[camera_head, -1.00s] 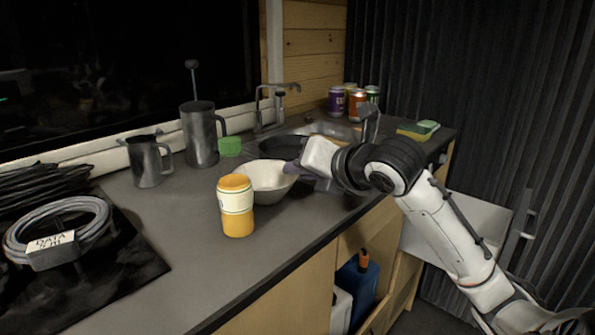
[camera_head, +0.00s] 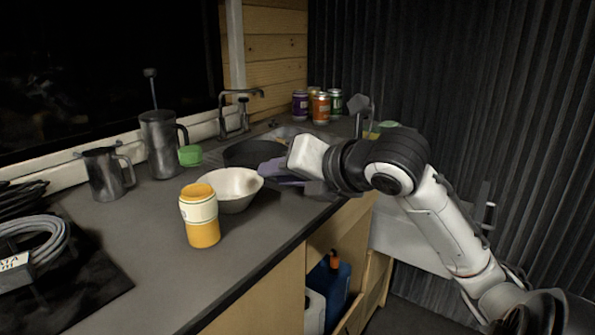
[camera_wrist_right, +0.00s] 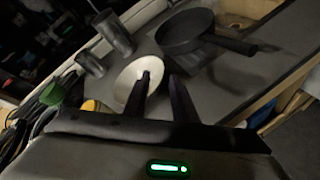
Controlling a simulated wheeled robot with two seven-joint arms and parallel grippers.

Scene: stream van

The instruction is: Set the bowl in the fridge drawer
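A white bowl (camera_head: 233,190) stands upright on the grey counter, behind and right of a yellow-and-white cup (camera_head: 200,216). My right gripper (camera_head: 266,172) is at the bowl's right rim, coming from the right. In the right wrist view the two fingers (camera_wrist_right: 161,78) are apart, one over the bowl's (camera_wrist_right: 126,82) inside and the other just outside the rim. Contact cannot be told. A pale grey panel or box (camera_head: 400,241) shows below the counter, partly behind my right arm; whether it is the fridge drawer is unclear. My left gripper is out of view.
A dark pan (camera_head: 250,153) stands behind my right gripper; its handle shows in the wrist view (camera_wrist_right: 232,44). Metal jugs (camera_head: 108,174) stand left, with a green lid (camera_head: 190,155) nearby. Cans (camera_head: 321,108) stand beyond the sink. A blue container (camera_head: 332,280) is under the counter.

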